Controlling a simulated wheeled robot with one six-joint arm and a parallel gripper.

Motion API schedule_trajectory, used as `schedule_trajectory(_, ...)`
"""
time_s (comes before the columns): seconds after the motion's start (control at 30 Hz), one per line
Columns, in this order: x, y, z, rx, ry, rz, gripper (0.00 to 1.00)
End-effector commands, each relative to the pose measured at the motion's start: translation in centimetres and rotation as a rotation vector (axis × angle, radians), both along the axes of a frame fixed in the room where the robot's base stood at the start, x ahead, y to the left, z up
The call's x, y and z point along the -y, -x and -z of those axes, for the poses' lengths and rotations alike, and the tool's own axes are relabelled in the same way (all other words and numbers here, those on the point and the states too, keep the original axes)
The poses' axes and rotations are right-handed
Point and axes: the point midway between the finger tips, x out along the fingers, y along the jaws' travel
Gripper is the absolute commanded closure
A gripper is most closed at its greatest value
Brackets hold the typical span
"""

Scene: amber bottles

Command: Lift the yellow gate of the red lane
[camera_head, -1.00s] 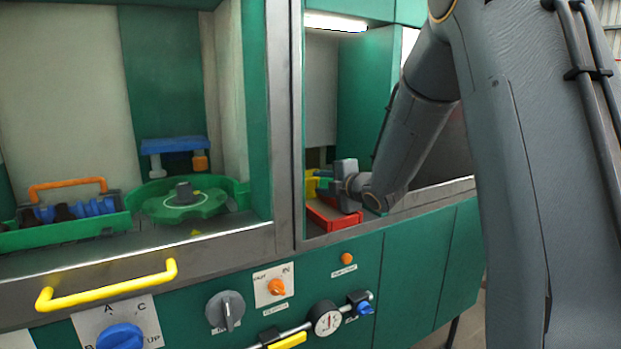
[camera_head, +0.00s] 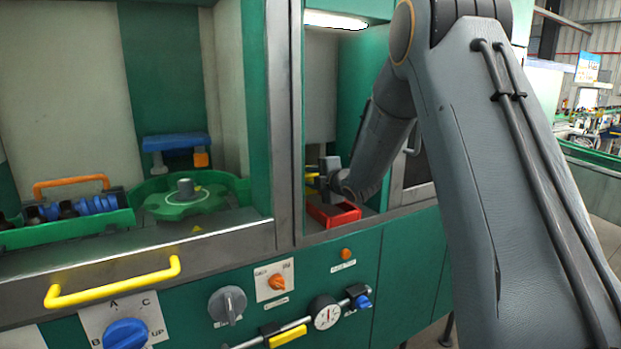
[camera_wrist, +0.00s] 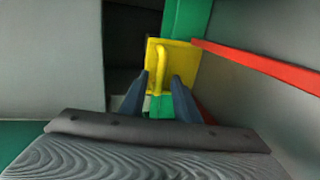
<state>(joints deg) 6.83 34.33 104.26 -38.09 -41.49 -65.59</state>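The yellow gate (camera_wrist: 182,58) is a square plate with a raised yellow bar handle (camera_wrist: 160,66), near the middle of the wrist view. The two fingers of my gripper (camera_wrist: 161,80) are apart, one on each side of the handle's lower part. Whether they touch it I cannot tell. The red lane shows as a red rail (camera_wrist: 262,68) right of the gate. In the head view, a red open-topped channel (camera_head: 334,214) lies below my gripper (camera_head: 320,176) inside the right-hand opening. There, only a little yellow shows beside the gripper.
A green upright (camera_wrist: 186,18) stands behind the gate, and a grey wall (camera_wrist: 52,60) is close on the left. In the head view, a metal-framed post (camera_head: 284,120) borders the opening on the left. A green turntable (camera_head: 185,204) is in the left bay.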

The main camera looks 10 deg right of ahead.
Motion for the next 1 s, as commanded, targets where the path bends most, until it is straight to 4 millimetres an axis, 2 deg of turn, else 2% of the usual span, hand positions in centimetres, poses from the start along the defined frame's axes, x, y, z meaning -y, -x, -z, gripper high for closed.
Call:
schedule_trajectory(0.03,0.0,0.0,0.0,0.000,0.000,0.000,0.76)
schedule_trajectory(0.17,0.0,0.0,0.0,0.000,0.000,0.000,0.98)
schedule_trajectory(0.2,0.0,0.0,0.0,0.000,0.000,0.000,1.00)
schedule_trajectory(0.43,0.0,0.0,-0.1,0.000,0.000,-0.001,1.00)
schedule_trajectory(0.57,0.0,0.0,-1.0,0.001,0.001,0.000,1.00)
schedule_trajectory(0.77,0.0,0.0,-5.2,0.006,0.000,0.000,1.00)
schedule_trajectory(1.0,0.0,0.1,-11.6,0.007,0.002,-0.001,1.00)
